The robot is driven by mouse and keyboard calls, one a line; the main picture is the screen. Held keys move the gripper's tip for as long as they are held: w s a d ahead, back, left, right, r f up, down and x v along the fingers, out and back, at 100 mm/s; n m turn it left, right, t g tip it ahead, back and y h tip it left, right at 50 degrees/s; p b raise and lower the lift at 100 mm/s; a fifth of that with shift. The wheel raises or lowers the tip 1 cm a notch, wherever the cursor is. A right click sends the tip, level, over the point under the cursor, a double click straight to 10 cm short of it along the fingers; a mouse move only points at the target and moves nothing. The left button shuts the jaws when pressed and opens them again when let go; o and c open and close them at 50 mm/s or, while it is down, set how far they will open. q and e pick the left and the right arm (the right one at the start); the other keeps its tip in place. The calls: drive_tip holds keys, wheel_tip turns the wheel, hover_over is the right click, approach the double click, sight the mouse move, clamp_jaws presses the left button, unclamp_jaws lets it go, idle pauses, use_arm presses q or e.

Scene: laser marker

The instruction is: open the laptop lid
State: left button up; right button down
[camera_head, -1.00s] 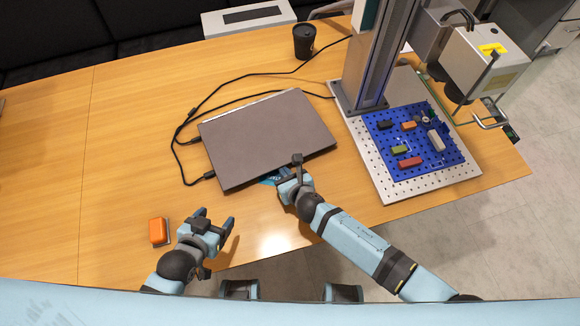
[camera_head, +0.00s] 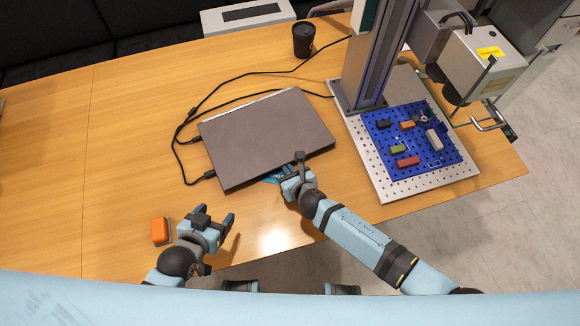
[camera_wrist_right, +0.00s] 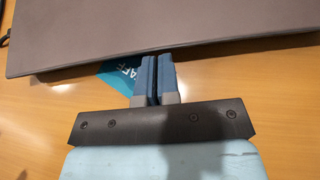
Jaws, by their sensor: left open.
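The laptop (camera_head: 268,138) is a dark grey slab on the wooden table, its lid down or nearly down. In the right wrist view, the laptop's front edge (camera_wrist_right: 240,38) runs across the top with a dark shadow beneath it. My right gripper (camera_head: 284,173) is at this front edge. The wrist view shows its blue fingers (camera_wrist_right: 156,62) pressed together with only a thin dark line between them, tips at or just under the edge; contact is unclear. My left gripper (camera_head: 213,216) is open and empty above the table, left of and nearer than the laptop.
A blue card (camera_wrist_right: 118,75) lies under the laptop's front edge. Black cables (camera_head: 190,130) run along the laptop's left and back. A perforated plate with a blue board (camera_head: 385,140) and a metal column stand to the right. An orange object (camera_head: 160,230) lies left; a black cup (camera_head: 303,40) stands behind.

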drive_tip(key=shift+w+r+p, duration=0.35)
drive_tip(key=shift+r+p, duration=0.25)
drive_tip(key=shift+p, duration=0.1)
drive_tip(key=shift+w+a+r+p, duration=0.1)
drive_tip(key=shift+a+r+p, duration=0.1)
drive_tip(key=shift+r+p, duration=0.35)
drive_tip(key=shift+w+a+r+p, duration=0.1)
drive_tip(key=shift+w+r+p, duration=0.05)
drive_tip(key=shift+r+p, duration=0.45)
drive_tip(key=shift+w+a+r+p, duration=0.1)
drive_tip(key=shift+w+r+p, duration=0.05)
drive_tip(key=shift+r+p, duration=0.4)
drive_tip(key=shift+s, duration=0.1)
drive_tip(key=shift+s+d+p, duration=0.2)
drive_tip(key=shift+s+d, duration=0.25)
drive_tip(key=shift+s, duration=0.4)
drive_tip(key=shift+s+d+p, duration=0.2)
drive_tip(key=shift+s+d, duration=0.3)
drive_tip(key=shift+s, duration=0.35)
drive_tip(key=shift+s+d+p, duration=0.2)
drive_tip(key=shift+s+d, duration=0.25)
drive_tip(key=shift+s, duration=0.4)
